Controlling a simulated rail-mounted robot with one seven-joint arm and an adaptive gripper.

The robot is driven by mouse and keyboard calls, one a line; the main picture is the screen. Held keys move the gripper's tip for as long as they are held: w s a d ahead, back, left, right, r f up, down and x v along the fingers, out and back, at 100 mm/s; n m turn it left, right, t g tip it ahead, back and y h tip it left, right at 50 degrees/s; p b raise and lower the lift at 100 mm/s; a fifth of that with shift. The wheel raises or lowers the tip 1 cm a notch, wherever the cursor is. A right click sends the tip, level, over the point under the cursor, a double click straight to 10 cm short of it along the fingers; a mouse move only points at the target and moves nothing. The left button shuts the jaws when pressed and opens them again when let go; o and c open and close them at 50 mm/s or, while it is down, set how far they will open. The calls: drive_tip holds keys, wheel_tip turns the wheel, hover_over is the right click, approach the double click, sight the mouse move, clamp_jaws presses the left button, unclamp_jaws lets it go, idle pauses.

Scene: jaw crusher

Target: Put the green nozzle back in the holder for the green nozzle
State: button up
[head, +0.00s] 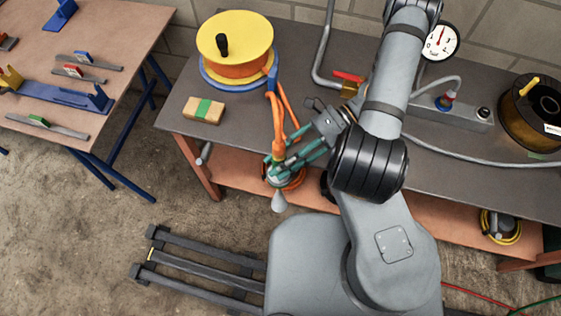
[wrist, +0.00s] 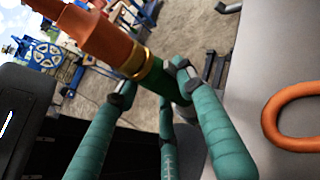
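The green nozzle (wrist: 148,76), with a brass ring and an orange hose behind it, lies between my gripper's teal fingers in the wrist view. My gripper (head: 283,172) is shut on it, in front of the workbench's front edge in the head view. The orange hose (head: 277,125) runs from the nozzle up onto the bench. A pale grey cone-shaped tip (head: 279,201) points down below the fingers. I cannot make out which thing is the holder for the green nozzle.
On the dark workbench (head: 180,118) are a yellow-and-orange reel (head: 236,37) and a tan block with a green band (head: 203,110). A red-handled valve (head: 348,80) stands behind my arm. A table (head: 60,55) at left carries several tools. Bare floor (head: 85,225) lies in front.

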sight(280, 158)
drive_tip(key=o, duration=0.6)
drive_tip(key=v, duration=1.2)
drive_tip(key=shift+f, duration=0.1)
drive_tip(key=x, duration=1.1)
drive_tip(key=shift+s+a, duration=0.15)
drive_tip(key=shift+a, duration=0.05)
wheel_tip(280, 158, up, 3)
drive_tip(key=p, duration=0.2)
drive_tip(key=shift+s+a+p, duration=0.1)
drive_tip(key=shift+a+p, duration=0.1)
drive_tip(key=shift+p, duration=0.15)
drive_tip(key=shift+r, duration=0.3)
